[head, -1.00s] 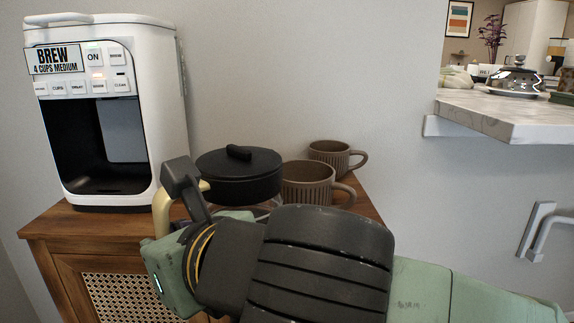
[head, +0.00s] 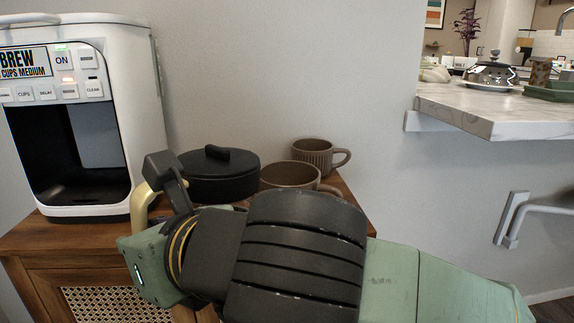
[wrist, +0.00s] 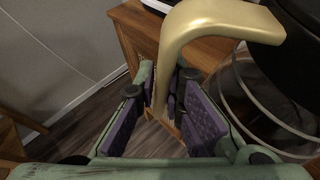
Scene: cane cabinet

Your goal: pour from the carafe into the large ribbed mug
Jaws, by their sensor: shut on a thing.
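The carafe has a black lid (head: 205,178), a gold handle (head: 143,203) and a glass body (wrist: 240,100), which shows in the wrist view. It looks upright at the cabinet; I cannot tell whether it touches the top. My gripper (wrist: 162,95) is shut on the handle, which runs down between its purple pads; in the head view my arm hides the fingers. The nearer brown ribbed mug (head: 280,182), which looks the larger, stands right of the carafe, its lower part hidden by my arm. A second ribbed mug (head: 312,158) stands behind it.
A white coffee machine (head: 140,110) stands left of the carafe on the wooden cabinet (head: 35,243). A grey wall (head: 290,70) is close behind. A marble counter (head: 490,113) juts out at the right, with a wall rail (head: 515,220) below it.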

